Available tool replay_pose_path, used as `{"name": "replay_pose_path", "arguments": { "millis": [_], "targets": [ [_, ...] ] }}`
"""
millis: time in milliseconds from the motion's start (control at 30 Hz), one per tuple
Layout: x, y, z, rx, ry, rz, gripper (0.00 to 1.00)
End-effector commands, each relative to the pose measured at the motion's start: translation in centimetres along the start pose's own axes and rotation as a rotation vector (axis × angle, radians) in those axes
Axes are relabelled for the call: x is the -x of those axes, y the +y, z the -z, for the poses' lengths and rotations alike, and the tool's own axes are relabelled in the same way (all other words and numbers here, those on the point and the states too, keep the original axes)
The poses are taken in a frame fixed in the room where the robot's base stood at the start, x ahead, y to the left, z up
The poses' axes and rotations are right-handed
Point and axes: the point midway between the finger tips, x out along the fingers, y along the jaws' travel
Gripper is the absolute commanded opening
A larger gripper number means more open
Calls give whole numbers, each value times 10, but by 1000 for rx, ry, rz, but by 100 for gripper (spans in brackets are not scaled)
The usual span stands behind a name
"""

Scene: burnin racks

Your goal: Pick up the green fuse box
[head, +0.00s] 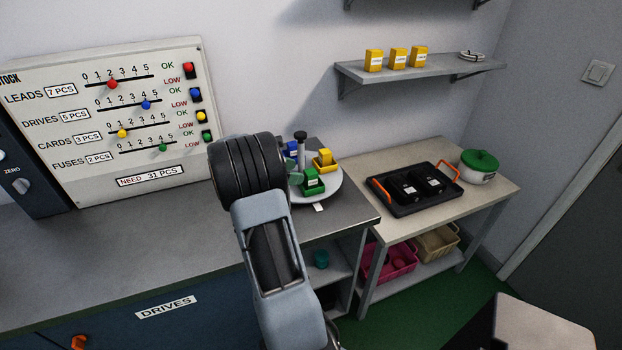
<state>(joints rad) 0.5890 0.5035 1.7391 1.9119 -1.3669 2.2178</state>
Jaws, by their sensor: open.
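The green fuse box (312,182) sits on a round white tray (327,195) near the right end of the grey workbench. A yellow box (324,160) and a blue box (291,149) share this tray, around a short grey post (301,150) with a dark knob. My arm rises in front of the bench and covers the tray's left side.
A stock board (110,120) with coloured sliders stands at the back left. Right of the bench, a lower table (490,200) holds a black tray (385,204) with orange handles and a green-lidded pot (478,168). A wall shelf (430,73) carries yellow boxes (397,58).

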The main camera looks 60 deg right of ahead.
Motion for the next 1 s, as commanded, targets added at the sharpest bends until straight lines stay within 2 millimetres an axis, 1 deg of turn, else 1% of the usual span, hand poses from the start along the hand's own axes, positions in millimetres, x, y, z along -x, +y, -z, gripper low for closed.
{"name": "replay_pose_path", "arguments": {
  "millis": [33, 100, 333, 600, 700, 800, 1000],
  "targets": [
    [-7, -1, -1, 1, 0, 3, 68],
    [-13, 0, -1, 1, 0, 2, 68],
    [-25, -1, -2, 2, 0, 1, 68],
    [-60, -3, -2, 3, 0, 1, 68],
    [-67, -2, -1, 1, 1, 0, 68],
    [-71, -2, -1, 1, 0, -1, 68],
    [-71, -2, 0, 1, 0, -2, 68]
  ]
}}
